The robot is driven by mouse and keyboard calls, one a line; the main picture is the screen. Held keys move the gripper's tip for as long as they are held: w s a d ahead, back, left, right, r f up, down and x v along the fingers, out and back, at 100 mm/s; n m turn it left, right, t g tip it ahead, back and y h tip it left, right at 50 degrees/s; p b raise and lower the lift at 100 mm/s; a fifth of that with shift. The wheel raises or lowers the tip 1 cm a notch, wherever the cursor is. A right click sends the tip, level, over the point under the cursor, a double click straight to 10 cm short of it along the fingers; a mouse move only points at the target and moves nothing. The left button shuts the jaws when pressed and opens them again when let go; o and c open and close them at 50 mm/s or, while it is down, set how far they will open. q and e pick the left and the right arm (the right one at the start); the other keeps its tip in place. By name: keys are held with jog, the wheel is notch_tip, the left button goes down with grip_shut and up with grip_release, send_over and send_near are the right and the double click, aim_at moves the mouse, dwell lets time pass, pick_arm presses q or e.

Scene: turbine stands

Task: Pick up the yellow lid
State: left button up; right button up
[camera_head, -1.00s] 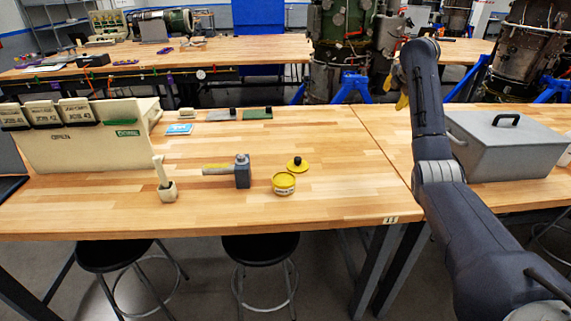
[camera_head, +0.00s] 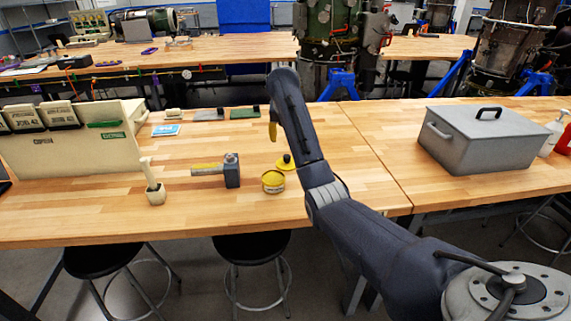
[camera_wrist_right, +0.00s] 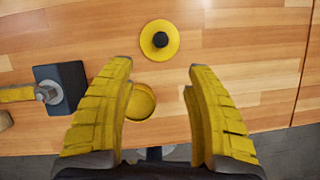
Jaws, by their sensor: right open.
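The yellow lid (camera_head: 286,162) is a flat round disc with a black knob, lying on the wooden table just behind a yellow tin (camera_head: 273,182). In the right wrist view the lid (camera_wrist_right: 159,40) lies beyond the fingertips, near the top middle. The tin (camera_wrist_right: 140,102) is open and partly hidden by the left finger there. My right gripper (camera_head: 273,131) is above the table, a little behind and left of the lid in the head view. My left gripper is not in view.
A grey block with a yellow-handled tool (camera_head: 231,170) stands left of the tin, and a white holder with a brush (camera_head: 154,190) further left. A grey lidded box (camera_head: 470,143) stands on the right table. Black stools (camera_head: 252,246) are at the front edge.

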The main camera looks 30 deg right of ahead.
aim_at(287, 157)
jog(key=shift+x, duration=7.4)
jog(key=shift+s, duration=0.1)
jog(key=shift+c, duration=0.2)
grip_shut()
